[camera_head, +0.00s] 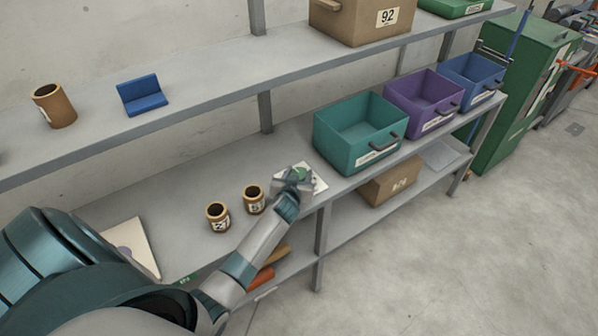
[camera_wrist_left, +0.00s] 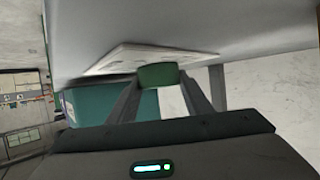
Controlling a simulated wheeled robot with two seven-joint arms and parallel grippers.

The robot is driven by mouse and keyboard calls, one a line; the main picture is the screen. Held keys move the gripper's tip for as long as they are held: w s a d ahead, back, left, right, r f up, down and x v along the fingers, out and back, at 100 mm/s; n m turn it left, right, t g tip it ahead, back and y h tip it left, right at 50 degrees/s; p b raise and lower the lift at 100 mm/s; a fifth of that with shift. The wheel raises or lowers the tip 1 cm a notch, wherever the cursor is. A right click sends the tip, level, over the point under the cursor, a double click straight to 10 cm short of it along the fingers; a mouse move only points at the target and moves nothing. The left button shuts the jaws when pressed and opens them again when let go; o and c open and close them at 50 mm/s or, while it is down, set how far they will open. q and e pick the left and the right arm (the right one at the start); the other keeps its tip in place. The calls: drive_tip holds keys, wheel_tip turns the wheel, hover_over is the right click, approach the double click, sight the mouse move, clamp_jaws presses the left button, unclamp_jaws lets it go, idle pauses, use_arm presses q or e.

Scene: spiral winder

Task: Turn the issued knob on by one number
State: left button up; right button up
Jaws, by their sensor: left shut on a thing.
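A small green knob (camera_head: 298,173) sits on a white plate (camera_head: 318,184) on the middle shelf. My left gripper (camera_head: 294,177) is at the knob, its arm reaching in from the lower left. In the left wrist view the green knob (camera_wrist_left: 158,76) is between the two fingertips (camera_wrist_left: 160,82), and the gripper is shut on it. The white plate (camera_wrist_left: 122,55) shows just behind the knob there. Any number marks on the plate are hidden or too small to read. My right gripper is not in view.
Two brown jars (camera_head: 217,216) (camera_head: 254,200) stand left of the plate. A teal bin (camera_head: 360,134), a purple bin (camera_head: 423,104) and a blue bin (camera_head: 470,82) stand to the right. The upper shelf (camera_head: 205,92) runs above. Another pale panel (camera_head: 131,246) lies at the lower left.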

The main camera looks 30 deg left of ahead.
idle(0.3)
use_arm(q)
drive_tip(key=o, duration=1.1)
drive_tip(key=shift+c, duration=0.2)
drive_tip(key=shift+s, duration=0.1)
drive_tip(key=b+v, duration=0.3)
drive_tip(key=v, duration=1.4)
drive_tip(key=shift+r, duration=0.2)
